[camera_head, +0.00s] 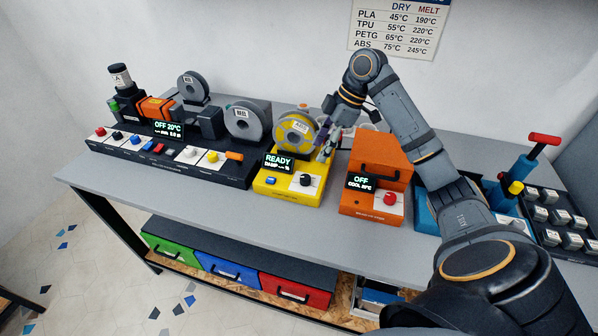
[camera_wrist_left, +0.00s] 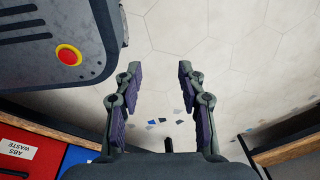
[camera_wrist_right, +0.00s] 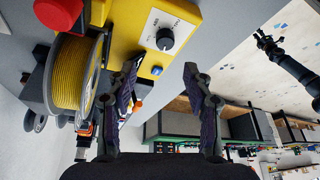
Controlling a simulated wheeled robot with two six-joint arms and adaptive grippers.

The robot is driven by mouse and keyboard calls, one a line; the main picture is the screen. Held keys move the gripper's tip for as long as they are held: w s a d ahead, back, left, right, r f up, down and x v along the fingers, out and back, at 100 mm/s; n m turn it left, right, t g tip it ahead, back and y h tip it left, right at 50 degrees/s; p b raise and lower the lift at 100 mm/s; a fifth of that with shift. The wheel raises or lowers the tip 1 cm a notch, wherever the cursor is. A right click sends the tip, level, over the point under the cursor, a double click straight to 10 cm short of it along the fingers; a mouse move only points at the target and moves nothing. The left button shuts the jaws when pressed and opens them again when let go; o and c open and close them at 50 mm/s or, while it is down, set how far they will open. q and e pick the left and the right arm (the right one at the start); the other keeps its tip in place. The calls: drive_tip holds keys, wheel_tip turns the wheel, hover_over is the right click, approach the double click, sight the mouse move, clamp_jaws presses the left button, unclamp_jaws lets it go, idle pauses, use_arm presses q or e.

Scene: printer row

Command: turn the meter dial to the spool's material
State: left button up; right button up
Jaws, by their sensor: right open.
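The yellow meter (camera_head: 284,191) stands mid-table, its display reading READY above a smaller, unclear line. Its black dial (camera_head: 305,180) sits on a white plate beside a blue button; the dial also shows in the right wrist view (camera_wrist_right: 165,39), with plate lettering and pointer too small to read surely. A spool of yellow filament (camera_head: 295,132) stands upright at the meter's back, its white label unreadable. My right gripper (camera_wrist_right: 163,75) is open and empty, beside the spool and apart from the dial. My left gripper (camera_wrist_left: 159,72) is open and empty over the floor.
An orange box (camera_head: 376,165) with a red knob stands right of the meter, close to my right arm. A black panel (camera_head: 170,155) with several buttons lies left. A wall chart (camera_head: 398,27) lists PLA, TPU, PETG and ABS. The tabletop's front strip (camera_head: 220,205) is clear.

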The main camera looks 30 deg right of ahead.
sight(306, 178)
drive_tip(key=f, duration=0.1)
drive_tip(key=a+f, duration=0.1)
drive_tip(key=shift+s+a+f, duration=0.25)
drive_tip(key=shift+s+f, duration=0.1)
drive_tip(key=shift+f, duration=0.05)
drive_tip(key=x, duration=0.6)
drive_tip(key=shift+w+a+f+p, duration=0.1)
drive_tip(key=shift+w+f+p, duration=0.15)
drive_tip(key=shift+f+p, duration=0.15)
use_arm(q)
drive_tip(key=shift+s+r, duration=0.35)
drive_tip(key=shift+s, duration=0.25)
use_arm(e)
drive_tip(key=c, duration=0.4)
clamp_jaws()
use_arm(q)
drive_tip(key=shift+s, duration=0.3)
